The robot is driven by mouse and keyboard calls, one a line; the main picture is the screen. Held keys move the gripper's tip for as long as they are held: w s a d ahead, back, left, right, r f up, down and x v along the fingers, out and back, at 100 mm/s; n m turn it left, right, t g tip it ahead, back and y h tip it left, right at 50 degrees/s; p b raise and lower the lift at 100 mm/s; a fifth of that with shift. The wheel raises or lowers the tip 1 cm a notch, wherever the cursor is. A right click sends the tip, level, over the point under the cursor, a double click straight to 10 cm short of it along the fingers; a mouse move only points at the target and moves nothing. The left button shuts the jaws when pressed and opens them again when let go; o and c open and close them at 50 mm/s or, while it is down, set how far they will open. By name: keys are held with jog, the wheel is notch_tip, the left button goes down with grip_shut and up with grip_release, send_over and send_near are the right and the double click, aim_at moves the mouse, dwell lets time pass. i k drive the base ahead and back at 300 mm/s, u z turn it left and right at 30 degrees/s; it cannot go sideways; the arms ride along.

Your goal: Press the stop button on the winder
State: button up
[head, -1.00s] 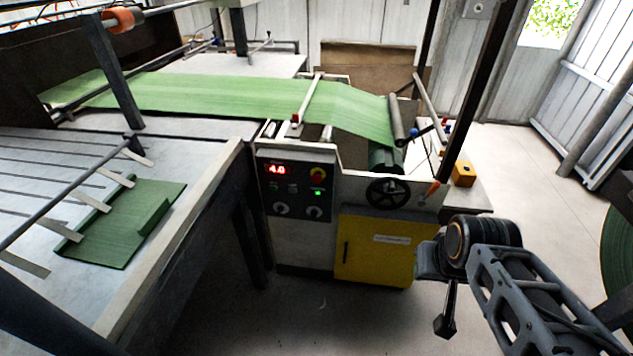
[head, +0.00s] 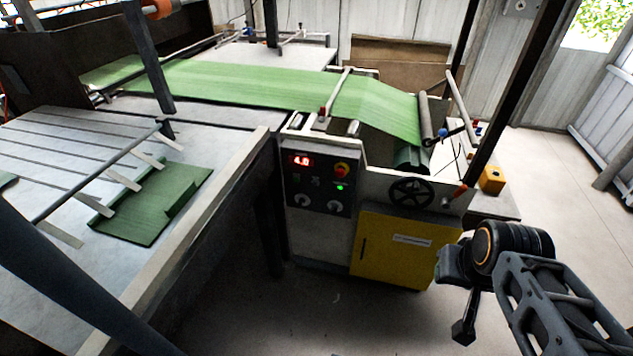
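The winder's control panel (head: 318,184) faces me near the middle of the head view. A red button on a yellow base (head: 342,169) sits at its upper right, beside a lit red number display (head: 301,160). A green light (head: 340,187) glows below the button, with two pale knobs under it. My gripper (head: 463,331) hangs at the lower right, in front of the machine and well apart from the panel. Its fingers are too small and dark to tell open from shut. Nothing hides the button.
A yellow cabinet door (head: 392,250) and a black handwheel (head: 411,192) are right of the panel. Green sheet (head: 270,88) runs over the machine to rollers. A table (head: 75,155) with a green folded piece (head: 150,205) fills the left. The floor before the panel is clear.

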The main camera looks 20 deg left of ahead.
aim_at(339, 173)
jog(key=k, duration=0.55)
jog(key=u, duration=0.6)
jog(key=i, duration=1.1)
jog(key=u, duration=0.4)
